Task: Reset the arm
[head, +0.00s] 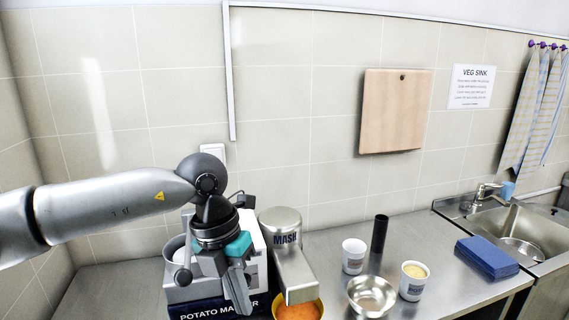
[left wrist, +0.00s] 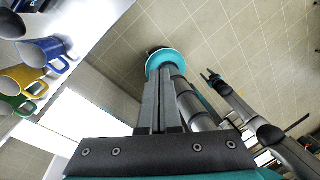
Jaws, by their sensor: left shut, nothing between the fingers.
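My left arm comes in from the left in the head view. Its gripper (head: 238,296) points down in front of the potato masher machine (head: 280,222) and hides part of it. In the left wrist view the two dark fingers of the left gripper (left wrist: 160,90) lie together, shut, with nothing between them. My right gripper (left wrist: 212,78) shows small in the left wrist view, away from the left one; its jaw opening is too small to make out. It is outside the head view.
An orange-filled bowl (head: 298,311) sits below the machine's spout. A steel bowl (head: 371,296), white cup (head: 353,257), filled cup (head: 413,281), black cylinder (head: 379,234) and blue stack (head: 487,257) stand rightward, near the sink (head: 536,226). Blue (left wrist: 45,55) and yellow (left wrist: 22,80) mugs show in the wrist view.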

